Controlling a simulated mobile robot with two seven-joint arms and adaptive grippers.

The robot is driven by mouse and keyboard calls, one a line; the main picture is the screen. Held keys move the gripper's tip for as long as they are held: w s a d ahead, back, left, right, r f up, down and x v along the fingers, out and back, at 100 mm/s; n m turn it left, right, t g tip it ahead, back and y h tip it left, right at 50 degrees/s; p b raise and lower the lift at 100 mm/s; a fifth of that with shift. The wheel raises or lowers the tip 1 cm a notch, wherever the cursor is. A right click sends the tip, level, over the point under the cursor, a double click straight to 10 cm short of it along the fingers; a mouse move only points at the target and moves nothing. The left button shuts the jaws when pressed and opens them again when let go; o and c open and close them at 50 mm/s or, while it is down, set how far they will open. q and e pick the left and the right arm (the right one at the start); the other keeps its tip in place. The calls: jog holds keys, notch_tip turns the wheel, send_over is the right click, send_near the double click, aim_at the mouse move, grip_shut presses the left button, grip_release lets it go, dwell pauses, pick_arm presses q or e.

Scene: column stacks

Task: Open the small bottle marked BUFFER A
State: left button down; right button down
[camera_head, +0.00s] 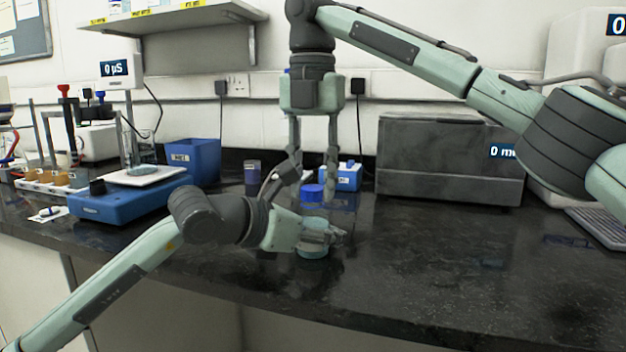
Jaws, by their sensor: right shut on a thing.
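A small clear bottle (312,252) with pale blue liquid at its base stands upright near the middle of the bench. Its label cannot be read. My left gripper (322,236) reaches in from the left, low over the bench, with its fingers closed around the bottle's body. A blue cap (312,192) is at the bottle's top. My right gripper (313,190) points straight down from above, with its fingers on either side of the cap, shut on it. Whether the cap is still seated on the neck cannot be told.
A blue balance-like device (130,202) and a blue bin (192,158) stand at the left. A dark cup (251,178) and a small blue box (348,177) stand behind the bottle. A grey box (440,165) is at the back right. The bench (450,260) front right is clear.

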aim_at(313, 187)
jog(key=shift+r, duration=0.15)
jog(key=shift+r, duration=0.9)
jog(key=shift+r, duration=2)
pick_arm(q)
jog(key=c, duration=0.7)
grip_release()
jog(key=shift+c, duration=0.2)
jog(key=shift+s+a, duration=0.1)
